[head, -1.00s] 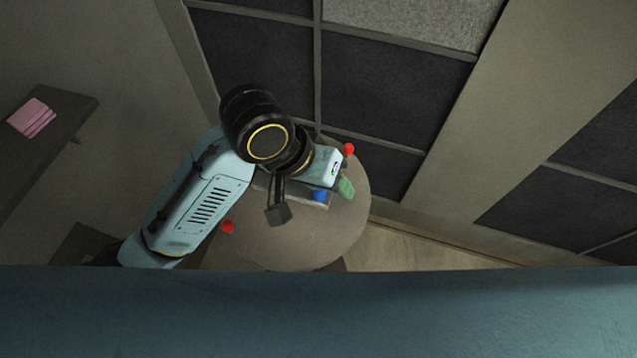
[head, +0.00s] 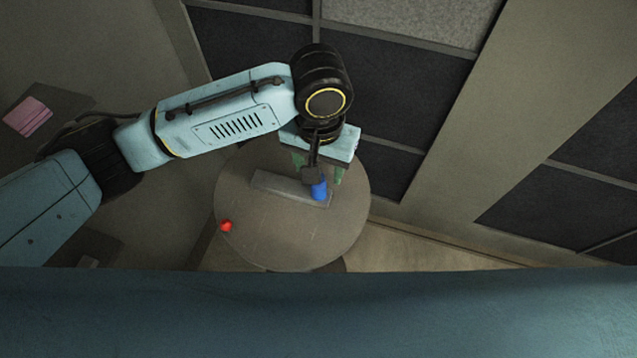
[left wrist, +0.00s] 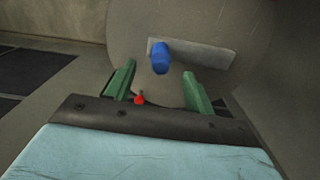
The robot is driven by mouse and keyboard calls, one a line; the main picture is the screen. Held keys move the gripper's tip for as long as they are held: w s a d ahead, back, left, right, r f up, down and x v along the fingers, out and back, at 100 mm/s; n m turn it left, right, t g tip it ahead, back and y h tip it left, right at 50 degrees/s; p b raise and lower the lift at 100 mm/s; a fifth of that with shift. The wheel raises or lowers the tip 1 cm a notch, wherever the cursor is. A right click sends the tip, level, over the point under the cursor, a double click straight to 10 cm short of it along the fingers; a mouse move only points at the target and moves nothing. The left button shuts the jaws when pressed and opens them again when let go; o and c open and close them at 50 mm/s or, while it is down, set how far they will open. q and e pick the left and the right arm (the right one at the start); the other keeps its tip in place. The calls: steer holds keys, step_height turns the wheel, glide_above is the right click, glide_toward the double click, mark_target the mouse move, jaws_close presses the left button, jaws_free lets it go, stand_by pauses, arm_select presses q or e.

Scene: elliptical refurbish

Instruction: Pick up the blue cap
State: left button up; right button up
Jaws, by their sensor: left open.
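The blue cap (head: 319,189) stands near the right end of a grey bar on the round table, partly hidden by my arm in the head view. In the left wrist view the blue cap (left wrist: 160,57) is ahead of my fingertips and between their lines. My left gripper (head: 318,172) is above the table at the cap's far side, its green fingers spread. In the left wrist view my left gripper (left wrist: 159,82) is open and empty. My right gripper is in neither view.
The grey bar (head: 278,186) lies on the round table (head: 290,235). A red ball (head: 226,226) is at the table's left; a red ball (left wrist: 139,99) shows near my left finger in the wrist view. A pink stack (head: 27,116) lies on a dark shelf at left.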

mark_target(319, 186)
arm_select(q)
step_height(319, 186, down, 7)
steer(key=shift+w+f+b, duration=0.15)
steer(key=shift+b, duration=0.2)
steer(key=shift+c, duration=0.4)
steer(key=c, duration=1)
steer(key=shift+c, duration=0.2)
